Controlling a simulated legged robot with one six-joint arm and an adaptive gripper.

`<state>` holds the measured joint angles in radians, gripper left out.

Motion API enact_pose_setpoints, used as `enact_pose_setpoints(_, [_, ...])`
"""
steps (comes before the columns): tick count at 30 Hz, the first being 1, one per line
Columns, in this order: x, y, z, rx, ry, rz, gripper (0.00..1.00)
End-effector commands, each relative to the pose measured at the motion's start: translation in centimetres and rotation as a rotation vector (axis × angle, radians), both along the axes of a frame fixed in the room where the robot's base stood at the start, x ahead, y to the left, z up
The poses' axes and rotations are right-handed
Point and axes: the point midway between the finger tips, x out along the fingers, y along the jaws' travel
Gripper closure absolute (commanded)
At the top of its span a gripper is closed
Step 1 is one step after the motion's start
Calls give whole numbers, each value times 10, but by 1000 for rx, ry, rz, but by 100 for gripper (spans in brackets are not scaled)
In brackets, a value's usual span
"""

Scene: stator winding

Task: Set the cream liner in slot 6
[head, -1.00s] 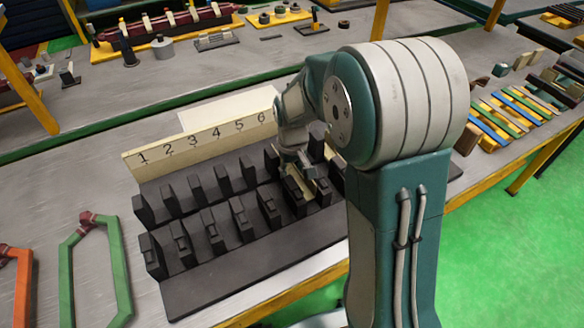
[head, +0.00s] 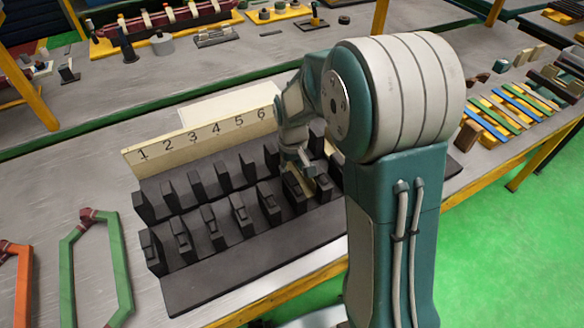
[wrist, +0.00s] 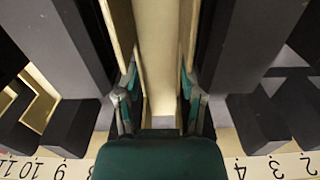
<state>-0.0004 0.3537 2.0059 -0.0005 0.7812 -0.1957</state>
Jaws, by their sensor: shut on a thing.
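The cream liner (wrist: 158,55) is a long channel with upright side walls, and it runs up the middle of the wrist view. My gripper (wrist: 160,100) is shut on it, with a finger at each side wall. In the head view, my gripper (head: 300,168) is low over the black slotted block (head: 232,268). The liner (head: 324,183) shows there as a small cream piece between dark teeth, partly hidden by my arm. The label strip (head: 200,141) shows 1 to 6; the gripper is near the 6 end. I cannot tell whether the liner touches the slot floor.
Dark teeth (wrist: 245,60) stand close on both sides of the gripper. Green (head: 66,270) and orange (head: 22,290) coil frames lie left of the block. Coloured strips (head: 500,110) lie on the bench at right. A rear bench holds other parts.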

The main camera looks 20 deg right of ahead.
Motion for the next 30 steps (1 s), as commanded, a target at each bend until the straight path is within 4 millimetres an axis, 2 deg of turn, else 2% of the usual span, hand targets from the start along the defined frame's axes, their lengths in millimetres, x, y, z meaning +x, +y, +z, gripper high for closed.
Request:
enact_pose_setpoints(20, [0,0,-8,0,1,0,75])
enact_pose_setpoints(21, [0,0,-8,0,0,0,39])
enact_pose_setpoints(23, [0,0,-8,0,0,0,12])
enact_pose_setpoints(24, [0,0,-8,0,0,0,8])
enact_pose_setpoints(30, [0,0,-8,0,0,0,8])
